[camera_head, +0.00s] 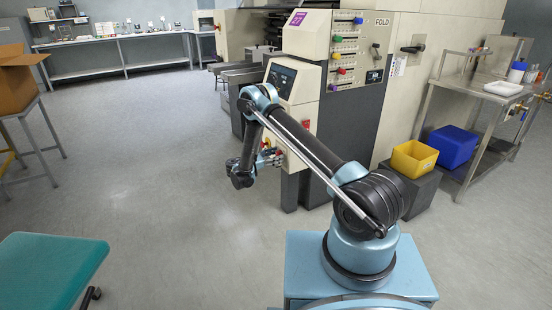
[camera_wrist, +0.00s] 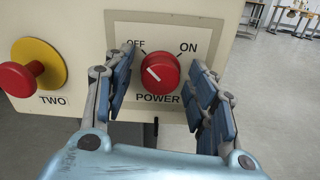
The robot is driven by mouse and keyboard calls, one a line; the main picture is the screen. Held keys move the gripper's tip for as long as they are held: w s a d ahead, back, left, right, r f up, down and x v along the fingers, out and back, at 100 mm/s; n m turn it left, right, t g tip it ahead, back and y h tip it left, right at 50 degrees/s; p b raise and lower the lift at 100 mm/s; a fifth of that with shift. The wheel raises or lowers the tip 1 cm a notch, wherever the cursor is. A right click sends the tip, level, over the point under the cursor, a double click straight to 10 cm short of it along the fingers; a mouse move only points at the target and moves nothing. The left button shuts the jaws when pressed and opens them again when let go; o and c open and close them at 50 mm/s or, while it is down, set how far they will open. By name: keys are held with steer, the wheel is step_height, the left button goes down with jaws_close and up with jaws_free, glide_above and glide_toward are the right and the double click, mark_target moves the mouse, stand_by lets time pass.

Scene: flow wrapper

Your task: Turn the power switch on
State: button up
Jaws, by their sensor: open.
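The power switch (camera_wrist: 160,73) is a round red knob on a beige plate labelled OFF, ON and POWER in the wrist view. Its white mark points up and left, toward OFF. My gripper (camera_wrist: 162,78) is open, with one blue finger pad on each side of the knob. The pads look apart from the knob, but how near the tips are to the panel is hard to tell. In the head view, my gripper (camera_head: 272,158) is at the front of the machine (camera_head: 297,150), and the knob is hidden or too small to make out.
A red mushroom button (camera_wrist: 20,78) on a yellow disc, labelled TWO, sits left of the knob. A yellow bin (camera_head: 414,158) and a blue bin (camera_head: 451,147) stand right of the machine. A teal seat (camera_head: 50,270) is at lower left. Open floor lies left of my arm.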

steer(key=c, duration=1)
steer(key=shift+c, duration=0.2)
steer(key=m, duration=1.3)
steer(key=shift+f+m, duration=0.1)
steer(key=shift+m, duration=0.2)
steer(key=shift+s+d+f+m, duration=0.1)
steer(key=shift+m, duration=2.1)
